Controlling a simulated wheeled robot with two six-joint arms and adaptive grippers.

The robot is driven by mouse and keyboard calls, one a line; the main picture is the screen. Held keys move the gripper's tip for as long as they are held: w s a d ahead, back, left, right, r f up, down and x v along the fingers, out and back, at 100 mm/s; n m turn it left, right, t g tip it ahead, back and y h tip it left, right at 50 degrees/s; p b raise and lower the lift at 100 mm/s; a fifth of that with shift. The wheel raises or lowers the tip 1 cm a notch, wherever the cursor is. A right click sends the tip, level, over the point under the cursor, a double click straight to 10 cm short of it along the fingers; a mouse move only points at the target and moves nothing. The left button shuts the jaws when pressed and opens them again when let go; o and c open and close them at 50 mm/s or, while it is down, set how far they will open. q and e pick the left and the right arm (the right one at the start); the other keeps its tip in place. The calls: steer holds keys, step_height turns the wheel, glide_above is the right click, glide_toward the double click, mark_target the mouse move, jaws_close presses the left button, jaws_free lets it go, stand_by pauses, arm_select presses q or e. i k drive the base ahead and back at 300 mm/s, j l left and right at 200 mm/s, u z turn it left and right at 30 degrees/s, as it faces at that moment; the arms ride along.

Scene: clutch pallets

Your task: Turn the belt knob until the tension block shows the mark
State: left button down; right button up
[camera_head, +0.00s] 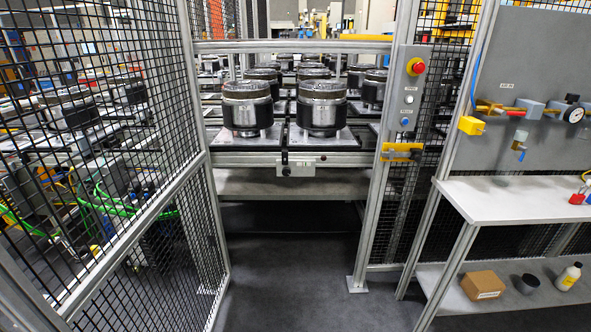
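Neither of my grippers is in view. A conveyor (250,160) stands straight ahead behind a metal frame, carrying clutch pallets. At the middle of its front edge is a small black part (285,158), which may be the belt knob; it is too small to be sure. Just beside and below it is a small pale block (302,169), possibly the tension block. I cannot make out a mark on it. Two clutches (247,107) (322,105) sit on the front pallets, above the block.
A mesh fence (125,200) runs along the left. A post (395,130) right of the opening carries a red emergency button (416,67). A white shelf bench (515,200) stands at the right, a cardboard box (482,285) on its lower shelf. The dark floor (285,265) ahead is clear.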

mark_target(286, 171)
steer(key=i+l, duration=0.2)
steer(key=i, duration=0.2)
steer(key=i+l, duration=0.15)
steer(key=i, duration=0.3)
